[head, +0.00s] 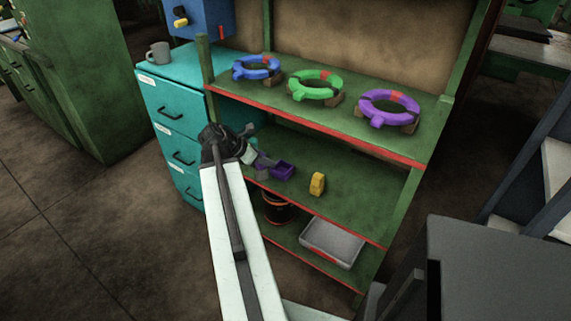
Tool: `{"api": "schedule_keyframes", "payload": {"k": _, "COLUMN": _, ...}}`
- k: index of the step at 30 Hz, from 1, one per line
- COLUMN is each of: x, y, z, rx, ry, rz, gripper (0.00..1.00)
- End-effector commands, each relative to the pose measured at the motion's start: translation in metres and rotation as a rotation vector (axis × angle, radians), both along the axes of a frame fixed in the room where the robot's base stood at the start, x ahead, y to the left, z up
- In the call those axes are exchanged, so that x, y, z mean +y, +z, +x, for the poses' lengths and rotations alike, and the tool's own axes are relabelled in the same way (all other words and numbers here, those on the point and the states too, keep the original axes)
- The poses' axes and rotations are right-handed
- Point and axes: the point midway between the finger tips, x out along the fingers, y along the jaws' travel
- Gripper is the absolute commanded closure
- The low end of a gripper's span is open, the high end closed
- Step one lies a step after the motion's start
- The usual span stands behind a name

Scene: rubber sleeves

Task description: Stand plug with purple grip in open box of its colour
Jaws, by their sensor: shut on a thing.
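My gripper (252,157) is at the left part of the middle shelf, at the end of my white arm. It is shut on the plug with the purple grip (261,164); only a small purple part shows beside the jaws. An open purple box (282,171) stands on the middle shelf just right of the gripper. The plug is close to the box's left side; I cannot tell whether they touch. The plug's lower end and its tilt are hard to make out, and my arm hides part of the shelf.
A yellow object (317,184) stands right of the purple box on the green middle shelf (365,190). Blue (257,67), green (315,85) and purple (389,108) rings lie on the upper shelf. A grey tray (332,243) is below. The middle shelf's right part is clear.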

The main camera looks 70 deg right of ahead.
Motion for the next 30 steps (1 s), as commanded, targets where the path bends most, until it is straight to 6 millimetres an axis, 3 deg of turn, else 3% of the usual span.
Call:
{"api": "schedule_keyframes", "payload": {"k": 1, "x": -0.017, "y": -0.003, "z": -0.006, "rx": 0.000, "ry": -0.004, "rz": -0.001, "gripper": 1.00}}
{"api": "schedule_keyframes", "payload": {"k": 6, "x": -0.057, "y": -0.007, "z": -0.026, "rx": 0.001, "ry": -0.003, "rz": -0.001, "gripper": 1.00}}
{"api": "schedule_keyframes", "payload": {"k": 12, "x": -0.088, "y": -0.010, "z": -0.041, "rx": 0.000, "ry": 0.000, "rz": 0.000, "gripper": 1.00}}
{"api": "schedule_keyframes", "payload": {"k": 20, "x": -0.094, "y": -0.013, "z": -0.046, "rx": 0.000, "ry": 0.003, "rz": 0.000, "gripper": 1.00}}
{"api": "schedule_keyframes", "payload": {"k": 27, "x": -0.094, "y": -0.049, "z": -0.045, "rx": 0.001, "ry": 0.003, "rz": -0.001, "gripper": 1.00}}
{"api": "schedule_keyframes", "payload": {"k": 30, "x": -0.094, "y": -0.047, "z": -0.045, "rx": 0.001, "ry": 0.003, "rz": -0.001, "gripper": 1.00}}
